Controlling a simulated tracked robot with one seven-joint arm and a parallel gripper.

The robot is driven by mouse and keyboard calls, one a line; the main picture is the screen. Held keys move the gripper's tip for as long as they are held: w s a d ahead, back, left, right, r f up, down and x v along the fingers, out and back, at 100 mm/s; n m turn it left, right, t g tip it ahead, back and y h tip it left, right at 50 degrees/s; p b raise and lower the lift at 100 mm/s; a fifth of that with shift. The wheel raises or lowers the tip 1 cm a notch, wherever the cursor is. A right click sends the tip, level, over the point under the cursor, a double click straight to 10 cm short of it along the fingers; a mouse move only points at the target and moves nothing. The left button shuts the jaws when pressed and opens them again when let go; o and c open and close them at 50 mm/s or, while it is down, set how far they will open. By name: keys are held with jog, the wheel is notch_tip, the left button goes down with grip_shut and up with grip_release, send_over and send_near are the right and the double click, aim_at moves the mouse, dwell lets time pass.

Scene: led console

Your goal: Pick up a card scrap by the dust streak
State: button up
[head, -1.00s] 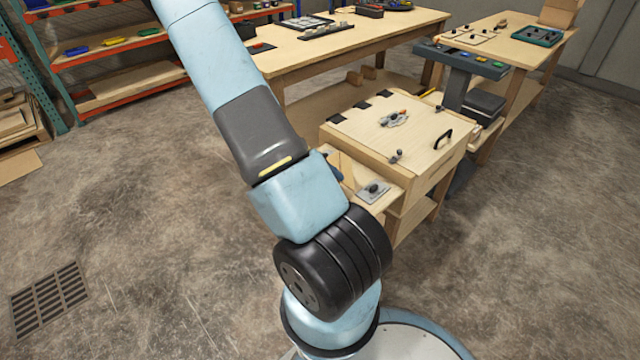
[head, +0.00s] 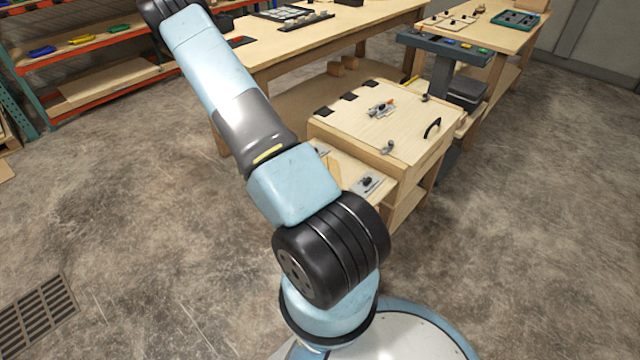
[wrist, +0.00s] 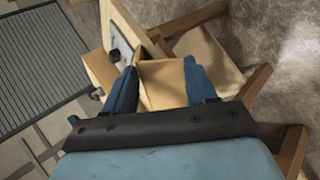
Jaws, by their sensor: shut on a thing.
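In the wrist view, a flat tan card scrap (wrist: 162,88) is between the two blue fingers of my gripper (wrist: 160,66). My gripper is shut on it, and the fingers stand apart by its width. The scrap's lower part is hidden behind the dark gripper body. I cannot make out a dust streak in either view.
A wooden cabinet (head: 352,135) with a black handle stands ahead. Behind it are a long workbench (head: 345,45) and a grey console stand (head: 445,70). Shelving (head: 100,95) is at the back left. A floor grate (head: 35,315) lies at lower left; the floor around is clear.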

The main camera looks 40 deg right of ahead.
jog(key=o, duration=1)
